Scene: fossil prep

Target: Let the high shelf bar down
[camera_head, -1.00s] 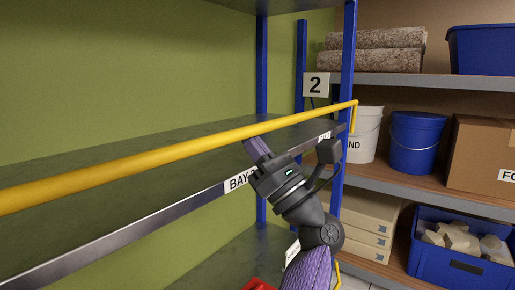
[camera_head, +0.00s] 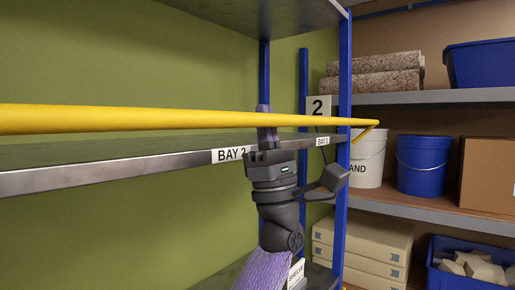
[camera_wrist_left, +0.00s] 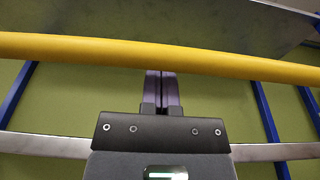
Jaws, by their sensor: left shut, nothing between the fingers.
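The yellow shelf bar (camera_head: 190,119) runs across the front of the bay shelf, a little above its edge in the head view. Its right end, near the blue upright, has a short bent arm. My left gripper (camera_head: 267,112) points up, shut and empty. Its purple fingers pass behind the bar, with the tips showing just above it; I cannot tell whether they touch it. In the left wrist view the bar (camera_wrist_left: 90,48) crosses the picture and hides the tips of the fingers. My right gripper is not in view.
The metal shelf (camera_head: 120,171) with BAY labels lies close behind my left wrist. A blue upright (camera_head: 344,75) stands to the right. Beyond it, a side rack holds a white bucket (camera_head: 370,165), a blue bucket (camera_head: 423,165) and boxes. An upper shelf (camera_head: 255,12) is overhead.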

